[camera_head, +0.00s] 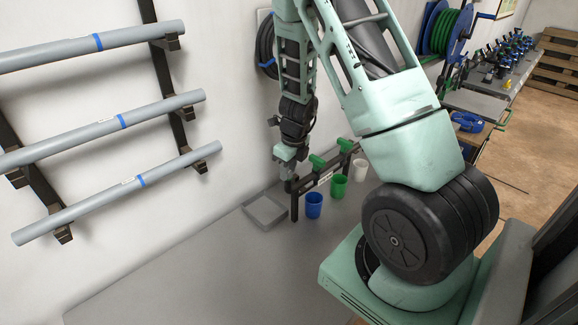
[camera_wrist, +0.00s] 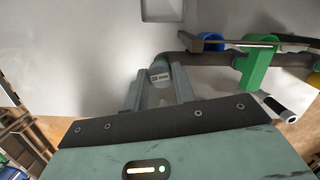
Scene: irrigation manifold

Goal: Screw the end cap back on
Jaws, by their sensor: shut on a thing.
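My gripper (camera_head: 288,165) is at the left end of the dark manifold (camera_head: 322,172), which carries green valves (camera_head: 317,161). In the wrist view its two grey fingers (camera_wrist: 158,92) are closed around a light grey cylindrical piece, which looks like the end cap (camera_wrist: 158,97). The cap lies close against the manifold's labelled end (camera_wrist: 160,76); whether it is seated or threaded on cannot be told. The fingers hide its sides. In the head view the cap is too small and covered to make out.
A grey tray (camera_head: 250,209) lies on the bench (camera_head: 200,260) left of the manifold. Grey pipes (camera_head: 100,128) rest on wall brackets at left. The bench front is clear.

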